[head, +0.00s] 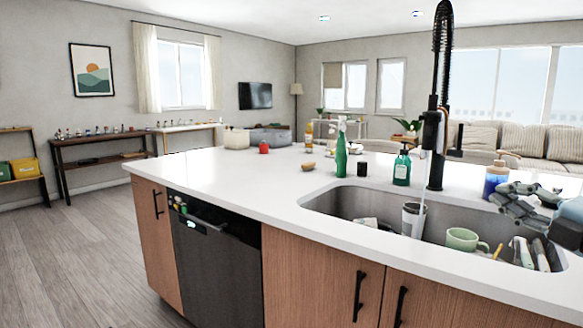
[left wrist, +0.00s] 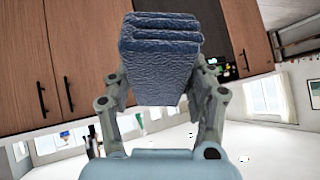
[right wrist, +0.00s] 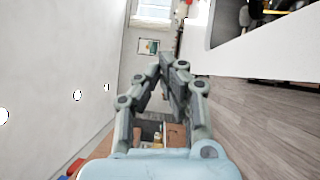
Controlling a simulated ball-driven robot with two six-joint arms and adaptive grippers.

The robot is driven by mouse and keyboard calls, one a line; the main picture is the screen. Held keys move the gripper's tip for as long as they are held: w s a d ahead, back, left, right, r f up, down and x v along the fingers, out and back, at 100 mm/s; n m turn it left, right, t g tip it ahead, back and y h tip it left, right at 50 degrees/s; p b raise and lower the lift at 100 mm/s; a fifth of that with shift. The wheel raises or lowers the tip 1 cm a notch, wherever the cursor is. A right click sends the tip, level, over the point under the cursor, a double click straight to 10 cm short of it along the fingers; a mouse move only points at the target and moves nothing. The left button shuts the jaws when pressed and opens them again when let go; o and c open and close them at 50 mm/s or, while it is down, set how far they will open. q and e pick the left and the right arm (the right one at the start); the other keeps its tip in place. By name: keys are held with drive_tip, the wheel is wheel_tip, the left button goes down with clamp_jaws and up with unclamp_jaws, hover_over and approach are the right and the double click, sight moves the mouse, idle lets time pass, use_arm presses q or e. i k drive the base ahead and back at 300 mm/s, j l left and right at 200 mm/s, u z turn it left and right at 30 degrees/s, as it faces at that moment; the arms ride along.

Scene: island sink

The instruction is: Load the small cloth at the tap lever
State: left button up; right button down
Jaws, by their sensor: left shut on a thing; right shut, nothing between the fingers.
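A folded dark blue cloth (left wrist: 160,55) fills the middle of the left wrist view. My left gripper (left wrist: 162,92) is shut on it, with one finger on each side; the fingertips are partly hidden. Neither the cloth nor the left gripper shows in the head view. The black tap (head: 435,135) stands behind the sink, with its lever (head: 457,142) on its right side. My right gripper (head: 508,196) is right of the tap, in front of the sink's right part in the picture. In the right wrist view its fingers (right wrist: 170,65) are together and empty.
The sink (head: 340,205) holds a grey-white cup (head: 412,215), a green mug (head: 462,238) and several utensils. A green bottle (head: 341,155), a soap dispenser (head: 402,168) and a blue bottle (head: 495,178) stand behind it. The counter's left part (head: 215,170) is clear.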

sight(458, 152)
drive_tip(key=i+l, duration=1.2)
drive_tip(key=i, duration=0.05)
